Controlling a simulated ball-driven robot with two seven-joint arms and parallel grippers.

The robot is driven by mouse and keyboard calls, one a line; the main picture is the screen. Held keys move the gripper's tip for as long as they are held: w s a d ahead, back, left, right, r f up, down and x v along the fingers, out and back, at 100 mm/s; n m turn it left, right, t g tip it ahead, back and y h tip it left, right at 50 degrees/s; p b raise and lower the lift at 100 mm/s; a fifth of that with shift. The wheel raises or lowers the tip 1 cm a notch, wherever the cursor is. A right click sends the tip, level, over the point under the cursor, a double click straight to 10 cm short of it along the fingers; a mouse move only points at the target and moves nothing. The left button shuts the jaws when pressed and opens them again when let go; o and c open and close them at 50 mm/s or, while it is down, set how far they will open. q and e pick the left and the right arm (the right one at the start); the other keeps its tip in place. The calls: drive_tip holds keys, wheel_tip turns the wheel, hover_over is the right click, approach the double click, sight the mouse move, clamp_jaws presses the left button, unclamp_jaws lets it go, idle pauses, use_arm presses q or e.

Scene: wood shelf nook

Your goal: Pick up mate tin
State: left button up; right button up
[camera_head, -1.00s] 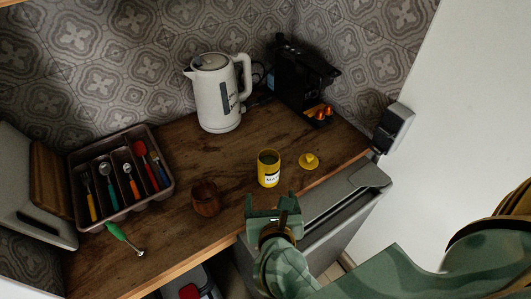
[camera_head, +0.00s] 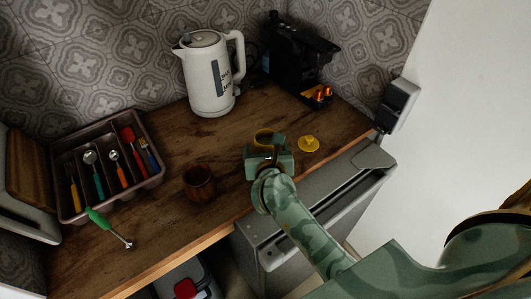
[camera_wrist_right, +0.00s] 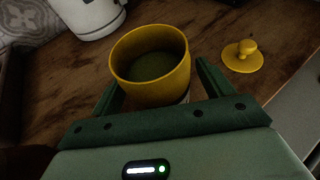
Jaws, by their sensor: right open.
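The mate tin is a yellow open can (camera_head: 264,136) with green contents, upright on the wooden counter. In the head view my right gripper (camera_head: 267,150) hides most of it. In the right wrist view the tin (camera_wrist_right: 152,65) stands between the two spread fingers of my right gripper (camera_wrist_right: 160,90), which is open. I see no clear finger contact with the tin. Its yellow lid (camera_head: 309,144) with a knob lies on the counter to the right, and also shows in the right wrist view (camera_wrist_right: 243,57). My left gripper is not in view.
A brown wooden cup (camera_head: 199,184) stands left of the tin. A white kettle (camera_head: 208,80) and a black coffee machine (camera_head: 297,62) stand behind. A cutlery tray (camera_head: 72,207) and a green-handled spoon (camera_head: 103,222) are at left. The counter's front edge is close to my gripper.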

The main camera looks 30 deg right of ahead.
drive_tip(key=shift+r, duration=0.1)
drive_tip(key=c, duration=1.2)
